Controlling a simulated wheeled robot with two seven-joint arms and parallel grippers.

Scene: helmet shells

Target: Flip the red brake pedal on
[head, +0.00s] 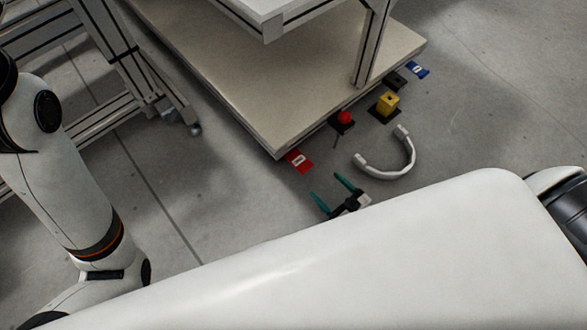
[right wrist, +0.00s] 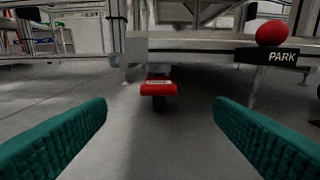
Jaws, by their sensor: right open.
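The red brake pedal (head: 299,161) sticks out from the front edge of the low beige platform, near its corner. In the right wrist view the red brake pedal (right wrist: 158,88) is a small red plate with a pale label, and something dark is below it. It lies straight ahead, centred between my teal fingers. My right gripper (head: 333,192) is open and empty, a short way in front of the pedal and apart from it. Whether the pedal is flipped on cannot be told. My left arm shows at the left; its gripper is out of view.
Along the platform (head: 270,90) edge are a red knob (head: 345,117), which the right wrist view shows above a "PARK" label (right wrist: 282,57), a yellow block (head: 388,104) and a blue pedal (head: 417,69). A white curved handle (head: 407,162) is right of my gripper. Floor before the pedal is clear.

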